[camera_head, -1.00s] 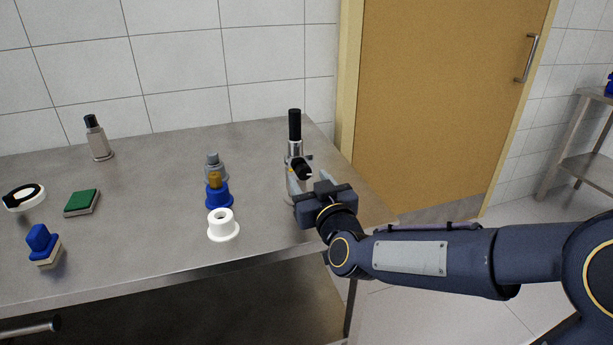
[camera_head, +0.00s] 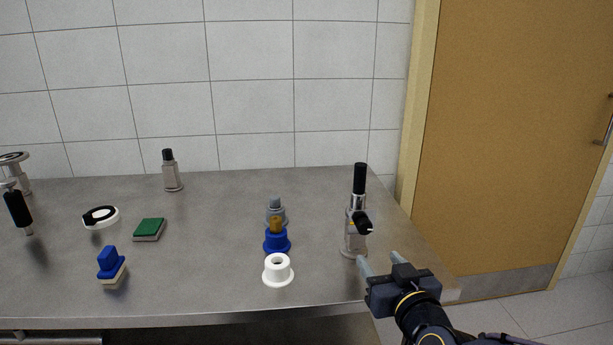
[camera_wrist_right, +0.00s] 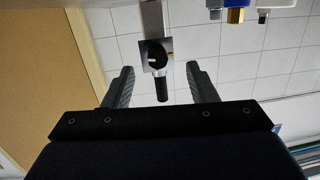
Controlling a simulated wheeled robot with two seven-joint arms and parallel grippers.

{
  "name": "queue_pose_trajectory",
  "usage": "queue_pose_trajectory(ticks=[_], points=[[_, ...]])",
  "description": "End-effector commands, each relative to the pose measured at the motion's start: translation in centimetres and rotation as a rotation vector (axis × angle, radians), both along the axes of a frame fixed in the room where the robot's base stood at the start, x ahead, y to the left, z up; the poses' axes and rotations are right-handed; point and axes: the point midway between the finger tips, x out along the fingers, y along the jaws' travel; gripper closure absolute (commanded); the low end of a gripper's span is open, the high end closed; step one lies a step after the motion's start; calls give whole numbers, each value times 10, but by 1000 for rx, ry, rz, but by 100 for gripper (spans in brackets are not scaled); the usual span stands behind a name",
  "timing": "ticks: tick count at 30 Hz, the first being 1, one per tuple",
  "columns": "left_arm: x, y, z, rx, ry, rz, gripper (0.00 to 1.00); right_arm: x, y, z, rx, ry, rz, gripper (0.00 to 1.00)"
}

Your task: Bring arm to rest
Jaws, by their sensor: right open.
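My right gripper (camera_head: 378,272) is open and empty at the right front corner of the steel table (camera_head: 215,265). It is just in front of and to the right of an upright metal device with a black handle (camera_head: 359,180), and apart from it. In the right wrist view, my two fingers (camera_wrist_right: 160,85) are spread wide, and the device's black handle (camera_wrist_right: 162,88) shows between and beyond them. My left gripper is not in view.
A white flanged ring (camera_head: 278,272), a blue fitting with a brass top (camera_head: 277,242) and a grey fitting (camera_head: 275,212) stand left of the device. A door (camera_head: 510,150) is at right.

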Motion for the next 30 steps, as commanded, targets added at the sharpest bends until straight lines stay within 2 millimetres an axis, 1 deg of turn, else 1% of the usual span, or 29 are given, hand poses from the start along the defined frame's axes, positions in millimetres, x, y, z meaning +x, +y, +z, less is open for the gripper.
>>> queue_pose_trajectory(ticks=[1, 2, 5, 6, 8, 9, 11, 12, 21, 22, 23, 24, 26, 30], points=[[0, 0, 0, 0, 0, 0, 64, -12, -5, -3, 31, 53, 22, 48], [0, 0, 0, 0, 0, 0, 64, -22, -7, -8, 51, 98, 41, 48], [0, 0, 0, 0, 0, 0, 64, -60, -11, -29, 121, 276, 97, 48], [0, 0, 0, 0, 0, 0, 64, -77, -13, -39, 144, 349, 110, 48], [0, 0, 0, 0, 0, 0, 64, -100, -15, -52, 174, 449, 122, 48], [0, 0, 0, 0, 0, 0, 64, -115, -16, -60, 190, 510, 125, 48], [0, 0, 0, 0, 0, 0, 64, -136, -18, -70, 210, 593, 124, 48], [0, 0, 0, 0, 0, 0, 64, -150, -20, -77, 223, 646, 119, 48], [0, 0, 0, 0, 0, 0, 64, -240, -29, -115, 296, 975, 45, 48], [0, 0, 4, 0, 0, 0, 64, -246, -30, -114, 301, 999, 36, 48], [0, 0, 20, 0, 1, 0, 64, -244, -29, -97, 298, 995, 41, 48], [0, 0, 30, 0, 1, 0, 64, -243, -29, -87, 297, 993, 43, 48], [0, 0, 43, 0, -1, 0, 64, -243, -29, -74, 296, 993, 44, 48], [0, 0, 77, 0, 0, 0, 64, -242, -29, -40, 297, 992, 45, 48]])
